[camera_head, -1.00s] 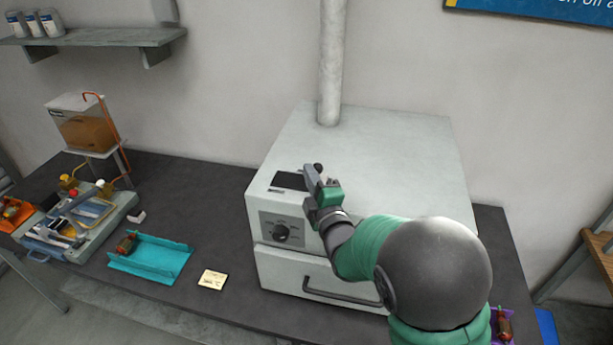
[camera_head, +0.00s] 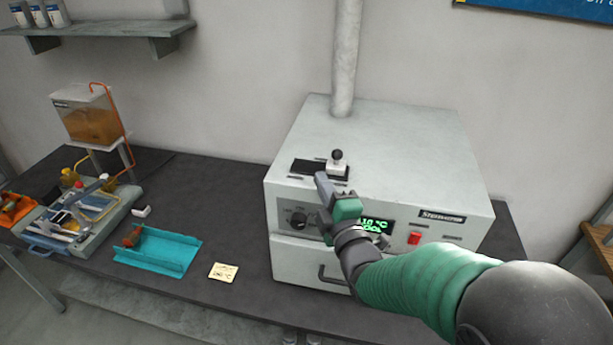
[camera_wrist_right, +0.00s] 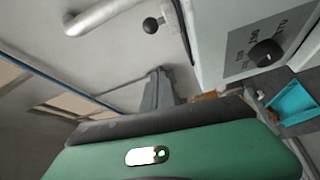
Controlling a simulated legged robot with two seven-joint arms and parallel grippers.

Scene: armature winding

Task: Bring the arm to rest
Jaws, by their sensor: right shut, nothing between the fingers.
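My right gripper (camera_head: 322,185) is shut and empty in front of the oven's upper front edge, at the right of the dial. Its grey fingers also show in the right wrist view (camera_wrist_right: 158,88). The arm comes in from the lower right in the head view. The white oven (camera_head: 400,150) stands on the dark bench, with a lit green display (camera_head: 376,224) partly behind my wrist. My left gripper is not in view.
A blue-grey winding fixture (camera_head: 85,240) and an amber tank (camera_head: 92,125) stand further left.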

